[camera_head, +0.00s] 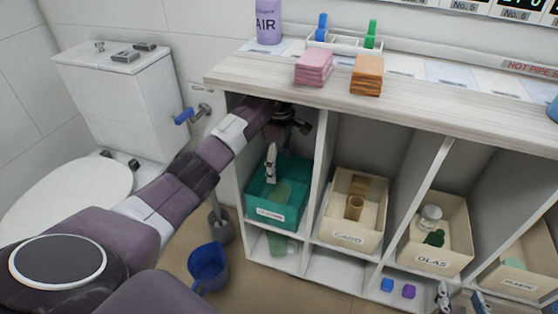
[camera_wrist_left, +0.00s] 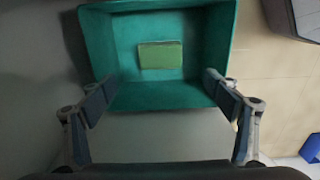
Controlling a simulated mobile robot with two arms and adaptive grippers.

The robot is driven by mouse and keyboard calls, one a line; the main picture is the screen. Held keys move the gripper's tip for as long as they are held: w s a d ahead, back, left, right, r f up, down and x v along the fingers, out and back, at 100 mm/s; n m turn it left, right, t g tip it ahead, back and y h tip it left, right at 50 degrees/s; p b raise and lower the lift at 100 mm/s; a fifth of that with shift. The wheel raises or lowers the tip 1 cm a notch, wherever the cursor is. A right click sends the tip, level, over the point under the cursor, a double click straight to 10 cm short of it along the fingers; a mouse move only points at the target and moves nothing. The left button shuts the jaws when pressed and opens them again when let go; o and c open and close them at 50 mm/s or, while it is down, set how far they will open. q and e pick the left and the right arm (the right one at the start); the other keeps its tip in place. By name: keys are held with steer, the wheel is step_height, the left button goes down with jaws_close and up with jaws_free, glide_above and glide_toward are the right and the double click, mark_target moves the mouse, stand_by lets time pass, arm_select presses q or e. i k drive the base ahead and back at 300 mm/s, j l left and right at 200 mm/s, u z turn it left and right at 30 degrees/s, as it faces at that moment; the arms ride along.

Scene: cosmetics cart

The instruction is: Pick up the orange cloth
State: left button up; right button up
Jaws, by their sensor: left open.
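The orange cloth (camera_head: 367,75) is a folded stack on the light wooden counter top, to the right of a pink folded cloth (camera_head: 314,67). My left gripper (camera_head: 271,172) reaches into the left compartment below the counter, over a teal bin (camera_head: 296,213). In the left wrist view my left gripper (camera_wrist_left: 164,94) is open, with nothing between its fingers. A green folded thing (camera_wrist_left: 160,55) lies in the teal bin, beyond the fingertips. My right gripper (camera_head: 462,298) shows only partly at the lower right edge; its jaw state is unclear.
The counter (camera_head: 420,108) overhangs compartments with dividers. A cream bin (camera_head: 338,231) holds brown tubes and another bin (camera_head: 434,258) holds jars. A purple bottle (camera_head: 268,22) and white rack (camera_head: 345,45) stand on top. A blue bucket (camera_head: 208,267) and toilet (camera_head: 75,190) are at left.

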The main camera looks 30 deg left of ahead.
mark_target(367, 78)
steer(key=k, duration=1)
